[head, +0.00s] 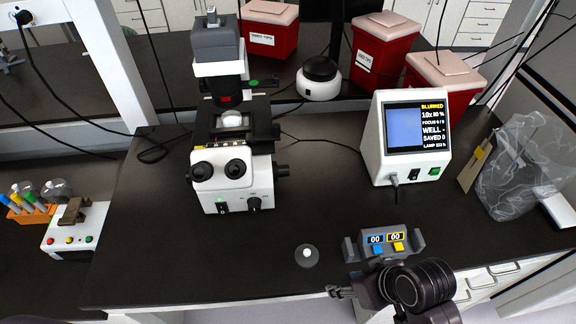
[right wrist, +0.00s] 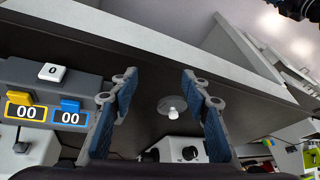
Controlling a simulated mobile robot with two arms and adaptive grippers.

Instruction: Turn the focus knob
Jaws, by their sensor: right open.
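The white and black microscope (head: 232,180) stands at the back middle of the bench, with a black side knob (head: 282,170) that looks like the focus knob. Its white base (right wrist: 182,148) shows at the bottom of the right wrist view. The monitor (head: 378,150) reads "BLURRED" on its screen. My right gripper (head: 338,292) is at the bench's front edge, well in front of the microscope and apart from it. In the right wrist view my right gripper (right wrist: 158,80) is open, with nothing between its fingers. My left gripper is out of view.
A dark disc with a white top (head: 307,258) lies near the front edge. A two-display counter (head: 387,245) stands beside my right arm. Red bins (head: 375,50) line the back, and a clear bag (head: 525,165) lies at right. The bench before the microscope is mostly clear.

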